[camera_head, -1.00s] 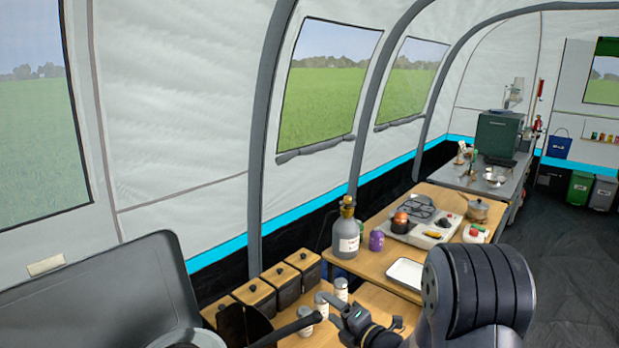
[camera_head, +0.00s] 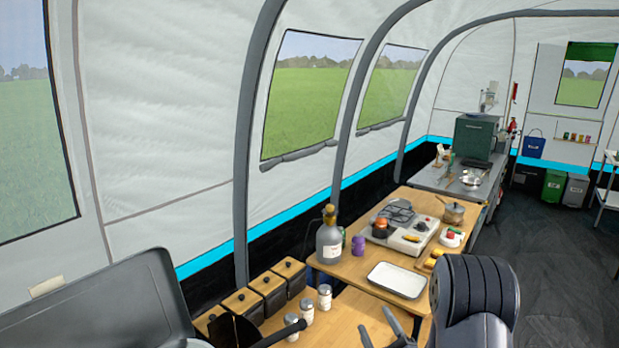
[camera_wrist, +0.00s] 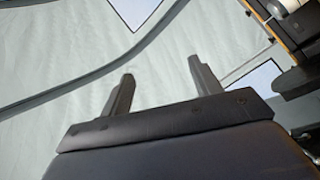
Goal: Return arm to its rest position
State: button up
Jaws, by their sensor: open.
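My gripper (camera_head: 377,325) shows at the bottom of the head view, cut by the lower edge, in front of the wooden table. In the wrist view my gripper (camera_wrist: 160,72) has its two dark fingers wide apart with nothing between them. Behind the fingers there is pale tent wall. A dark rounded link of my arm stands at the lower right of the head view. The rest of the arm is hidden or out of frame.
A white tray (camera_head: 397,281), a grey bottle (camera_head: 329,244) and a stove (camera_head: 405,232) stand on the table beyond my gripper. Dark floor (camera_head: 553,265) lies open at the right.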

jog(key=a+y, duration=0.1)
jog(key=a+n+y, duration=0.1)
jog(key=a, duration=0.1)
jog(key=a+n+g+y, duration=0.1)
jog(key=shift+w+a+f, duration=0.2)
jog(key=shift+a+f, duration=0.05)
jog(key=shift+f, duration=0.15)
jog(key=shift+r, duration=0.1)
